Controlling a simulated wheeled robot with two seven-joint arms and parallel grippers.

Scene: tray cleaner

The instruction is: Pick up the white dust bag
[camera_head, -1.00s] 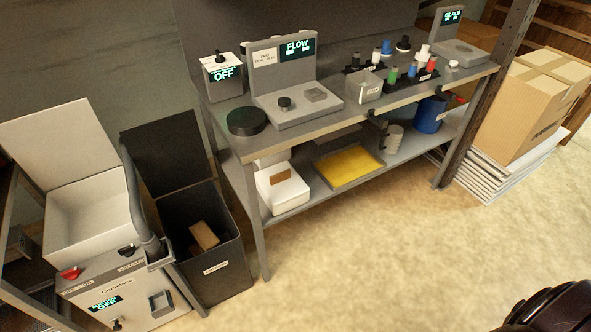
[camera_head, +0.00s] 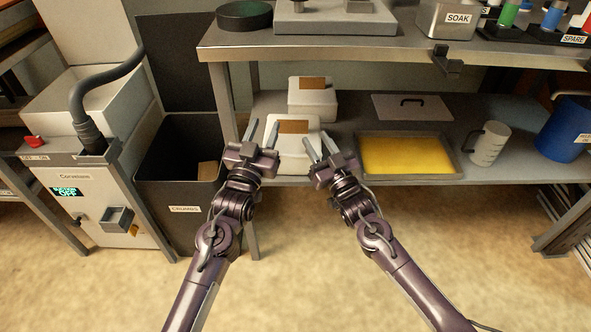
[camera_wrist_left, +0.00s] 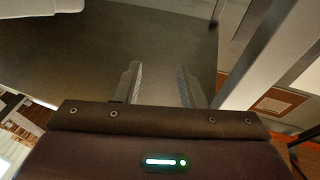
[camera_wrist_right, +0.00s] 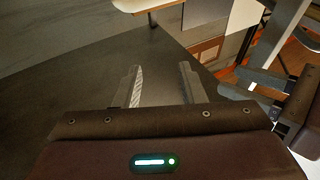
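Two white, bag-like blocks with brown patches sit on the lower shelf. The nearer white dust bag (camera_head: 303,163) is at the shelf's front edge, and the other white bag (camera_head: 309,105) is behind it. My left gripper (camera_head: 264,124) is open and empty, in front of the nearer bag's left side. My right gripper (camera_head: 317,138) is open and empty by its right side. The grippers hide part of the nearer bag; contact cannot be told. Both wrist views show spread fingers, left (camera_wrist_left: 160,82) and right (camera_wrist_right: 161,82), with nothing between them.
The worktop (camera_head: 400,55) overhangs the lower shelf. A yellow-filled tray (camera_head: 452,178), a grey mug (camera_head: 489,144) and a blue container (camera_head: 567,130) stand to the right. A dark crumbs bin (camera_head: 183,196) and the Corvelane machine (camera_head: 95,200) stand to the left.

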